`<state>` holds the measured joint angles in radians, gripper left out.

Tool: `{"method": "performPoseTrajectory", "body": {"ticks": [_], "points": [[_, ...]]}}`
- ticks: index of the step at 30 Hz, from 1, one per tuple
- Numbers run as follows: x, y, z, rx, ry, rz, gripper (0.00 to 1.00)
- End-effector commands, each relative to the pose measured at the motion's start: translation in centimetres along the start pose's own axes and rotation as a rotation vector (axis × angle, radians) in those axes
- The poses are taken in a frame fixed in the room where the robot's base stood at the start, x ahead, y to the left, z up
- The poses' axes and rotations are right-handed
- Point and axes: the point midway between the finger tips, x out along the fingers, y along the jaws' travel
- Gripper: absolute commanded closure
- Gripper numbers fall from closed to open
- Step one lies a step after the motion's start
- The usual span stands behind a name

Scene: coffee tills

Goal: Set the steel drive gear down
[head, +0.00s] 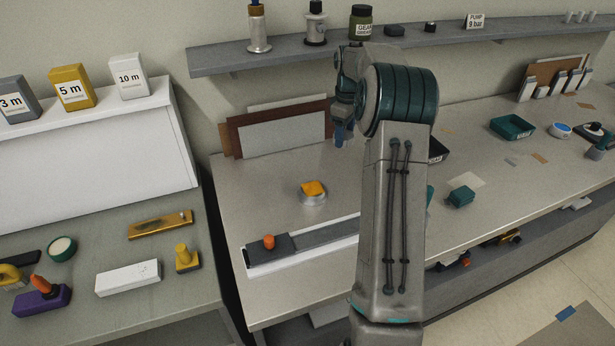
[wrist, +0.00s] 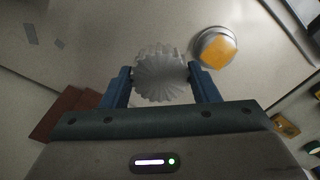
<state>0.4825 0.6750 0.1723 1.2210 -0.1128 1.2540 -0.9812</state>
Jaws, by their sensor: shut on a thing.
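The steel drive gear (wrist: 161,80) is a pale grey toothed wheel. In the wrist view it sits between the two blue fingers of my gripper (wrist: 161,88), which is shut on it. In the head view my gripper (head: 341,134) is above the back of the steel-topped bench (head: 275,172), in front of the leaning boards. The gear cannot be made out there. The wrist view shows bare bench top beyond the gear; I cannot tell how high above it the gear is.
A round metal dish (head: 313,199) with an orange cloth stands on the bench, also in the wrist view (wrist: 203,57). A long dark-grey bar (head: 325,239) with an orange knob lies at the front. Boards (head: 282,130) lean at the back. A shelf (head: 290,58) runs above.

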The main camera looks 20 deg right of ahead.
Motion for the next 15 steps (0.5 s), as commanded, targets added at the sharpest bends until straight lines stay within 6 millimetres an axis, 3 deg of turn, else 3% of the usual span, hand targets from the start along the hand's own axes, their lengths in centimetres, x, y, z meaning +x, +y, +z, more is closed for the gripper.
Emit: {"method": "performPoseTrajectory", "body": {"ticks": [5,15], "points": [[1.0,-2.3,-0.9,-0.008,-0.001,-0.001,0.86],[5.0,-8.6,-3.0,-0.006,-0.002,-0.001,0.86]]}}
